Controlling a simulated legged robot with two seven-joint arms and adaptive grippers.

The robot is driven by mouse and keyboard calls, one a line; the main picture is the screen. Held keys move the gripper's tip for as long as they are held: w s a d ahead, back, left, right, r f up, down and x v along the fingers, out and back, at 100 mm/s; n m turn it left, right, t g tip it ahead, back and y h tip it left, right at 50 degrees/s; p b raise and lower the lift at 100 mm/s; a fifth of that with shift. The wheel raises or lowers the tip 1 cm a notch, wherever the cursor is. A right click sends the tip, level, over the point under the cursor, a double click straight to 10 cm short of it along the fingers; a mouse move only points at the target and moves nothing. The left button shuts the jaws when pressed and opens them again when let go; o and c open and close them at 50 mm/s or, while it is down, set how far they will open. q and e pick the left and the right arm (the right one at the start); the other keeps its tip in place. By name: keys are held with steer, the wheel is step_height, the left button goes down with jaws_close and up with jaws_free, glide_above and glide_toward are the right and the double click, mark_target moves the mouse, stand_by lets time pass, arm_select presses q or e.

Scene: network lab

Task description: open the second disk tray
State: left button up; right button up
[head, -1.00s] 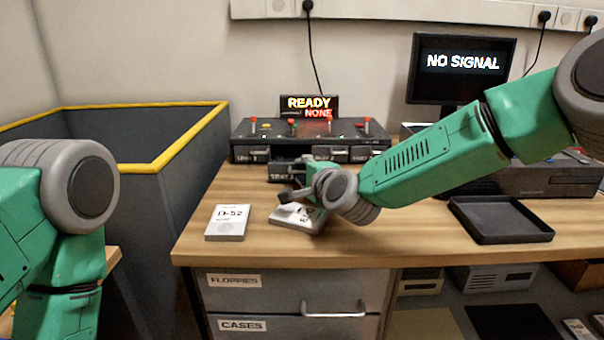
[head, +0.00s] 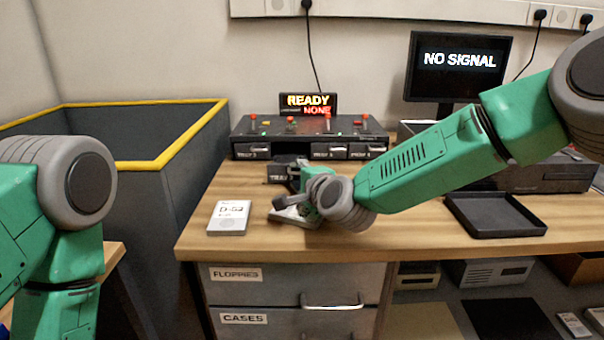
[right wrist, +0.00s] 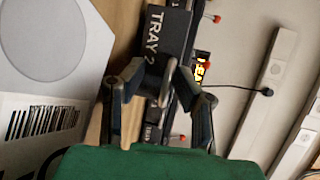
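The second disk tray (head: 281,172), a dark box labelled TRAY 2, sticks out from the front of the black drive unit (head: 240,151). It also shows in the right wrist view, with its label (right wrist: 158,28) turned sideways. My right gripper (head: 291,192) is at the front of this tray. In the right wrist view its fingertips (right wrist: 157,75) close on a dark piece at the tray's front, which looks like its handle; the contact is partly hidden. The other trays sit flush in the unit. My left gripper is out of view; only my left arm shows.
A disk case (head: 229,218) lies on the desk at the left; another (head: 285,215) lies partly under my right gripper. A READY/NONE sign (head: 308,105) stands behind the unit. A black empty tray (head: 495,215) and a monitor (head: 459,65) are to the right.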

steer(key=shift+w+a+r, duration=0.1)
steer(key=shift+r, duration=0.05)
steer(key=shift+s+d+r, duration=0.1)
steer(key=shift+s+d, duration=0.3)
steer(key=v, duration=1)
steer(key=shift+s+a, duration=0.15)
steer(key=shift+a, duration=0.1)
steer(key=shift+s+d, duration=0.2)
steer(key=shift+s, duration=0.15)
